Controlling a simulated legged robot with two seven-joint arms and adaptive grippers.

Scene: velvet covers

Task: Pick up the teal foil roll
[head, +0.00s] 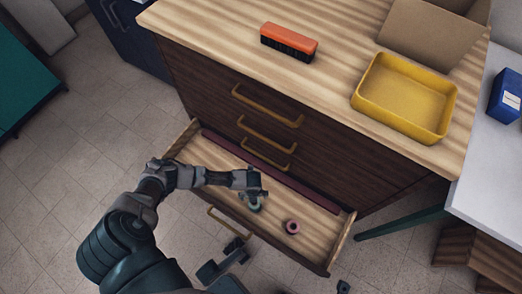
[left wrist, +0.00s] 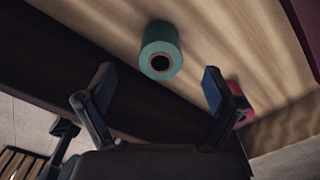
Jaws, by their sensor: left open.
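The teal foil roll (left wrist: 160,40) lies in the open wooden drawer, its round end with a dark hole facing the left wrist camera. In the head view the roll (head: 254,206) shows partly behind my left gripper (head: 256,192). In the left wrist view my left gripper (left wrist: 158,88) is open and empty. Its two fingers are apart, and the roll sits beyond the tips, roughly centred between them. Dark parts (head: 222,262) at the lower edge of the head view may be my right gripper; their jaw state is unclear.
A pink roll (head: 292,227) lies in the drawer to the right; it also shows in the left wrist view (left wrist: 238,98). The drawer's front wall (head: 283,246) stands close. On the counter are an orange-topped brush (head: 289,40), a yellow tray (head: 372,103) and a cardboard box (head: 425,40).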

